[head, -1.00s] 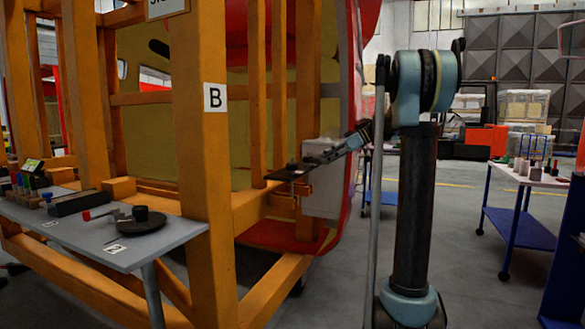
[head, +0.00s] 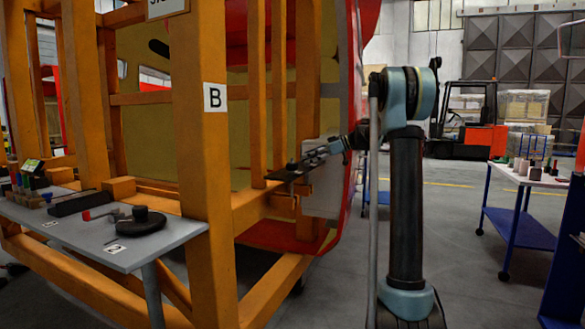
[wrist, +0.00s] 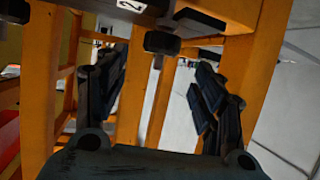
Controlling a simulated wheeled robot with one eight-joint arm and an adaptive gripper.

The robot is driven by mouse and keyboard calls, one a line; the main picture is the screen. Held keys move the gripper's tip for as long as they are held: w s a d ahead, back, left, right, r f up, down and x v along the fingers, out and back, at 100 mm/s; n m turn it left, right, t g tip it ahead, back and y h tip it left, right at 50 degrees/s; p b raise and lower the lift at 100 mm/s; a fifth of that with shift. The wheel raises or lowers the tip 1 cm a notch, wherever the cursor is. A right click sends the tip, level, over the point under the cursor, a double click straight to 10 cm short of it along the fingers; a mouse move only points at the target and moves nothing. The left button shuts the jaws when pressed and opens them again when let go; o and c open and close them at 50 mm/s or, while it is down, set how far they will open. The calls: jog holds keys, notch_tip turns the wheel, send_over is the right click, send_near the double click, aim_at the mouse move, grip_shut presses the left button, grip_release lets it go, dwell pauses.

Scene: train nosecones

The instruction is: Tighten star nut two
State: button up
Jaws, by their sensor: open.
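In the wrist view, a dark rounded knob (wrist: 162,42), perhaps a star nut, shows at the upper middle, beyond my fingertips. A pale label with "2" (wrist: 132,4) is above it at the picture's top edge. My gripper (wrist: 155,85) is open, with its dark fingers wide apart and nothing between them. In the head view my gripper (head: 312,160) is over or beside a small dark plate (head: 285,175) on the orange frame (head: 245,215). I cannot tell the exact gap to the plate. Any star nut there is too small to make out.
A grey side table (head: 150,248) at left holds a black disc (head: 140,222), a red-handled tool (head: 98,214) and several small items. A blue cart (head: 520,225) is at right.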

aim_at(293, 163)
jog(key=x, duration=0.9)
jog(key=shift+d, duration=0.15)
jog(key=c, duration=1)
